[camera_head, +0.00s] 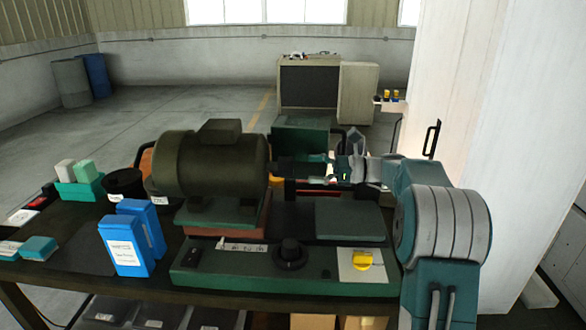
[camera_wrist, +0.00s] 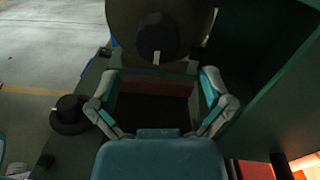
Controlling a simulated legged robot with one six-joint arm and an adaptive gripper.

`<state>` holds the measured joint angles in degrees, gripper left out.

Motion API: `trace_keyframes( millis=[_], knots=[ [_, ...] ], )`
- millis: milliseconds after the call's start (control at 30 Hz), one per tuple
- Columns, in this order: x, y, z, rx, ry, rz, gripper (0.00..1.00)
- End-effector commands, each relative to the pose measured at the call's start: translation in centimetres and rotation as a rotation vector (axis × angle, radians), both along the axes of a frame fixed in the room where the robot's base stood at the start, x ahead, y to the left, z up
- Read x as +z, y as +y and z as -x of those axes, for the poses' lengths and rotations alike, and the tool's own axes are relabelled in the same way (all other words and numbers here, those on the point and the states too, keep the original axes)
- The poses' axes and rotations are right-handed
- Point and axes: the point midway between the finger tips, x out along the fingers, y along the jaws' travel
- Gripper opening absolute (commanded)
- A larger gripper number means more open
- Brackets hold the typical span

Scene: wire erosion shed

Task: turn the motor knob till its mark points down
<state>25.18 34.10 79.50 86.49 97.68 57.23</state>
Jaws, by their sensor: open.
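The olive motor (camera_head: 205,165) lies on its side on a bench-top block. Its round end face (camera_wrist: 122,22) fills the top of the wrist view. The dark motor knob (camera_wrist: 157,33) stands out from that face. A short white mark (camera_wrist: 156,57) shows at its lower edge in the wrist view. In the head view the knob cannot be told apart clearly from the dark parts at the motor's right end. My gripper (camera_head: 325,170) faces this end from the right. In the wrist view my gripper (camera_wrist: 158,80) is open and empty, with the knob above the fingertips.
A green panel (camera_head: 205,262) in front carries a black knob (camera_head: 290,253) and a yellow knob (camera_head: 362,260). Blue boxes (camera_head: 125,245) stand left of the panel. A green box (camera_head: 300,135) stands behind. A pale pillar (camera_head: 470,90) rises at right.

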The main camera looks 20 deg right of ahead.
Motion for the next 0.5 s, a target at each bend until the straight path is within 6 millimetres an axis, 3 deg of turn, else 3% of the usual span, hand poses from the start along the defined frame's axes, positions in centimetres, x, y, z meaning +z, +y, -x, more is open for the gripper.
trace_keyframes(
  millis=[200,500],
  knots=[
    [-0.1,-4.2,1.2,-0.003,0.001,0.0,1.0],
    [-0.1,-6.1,1.7,0.001,0.001,0.0,1.0]
  ],
)
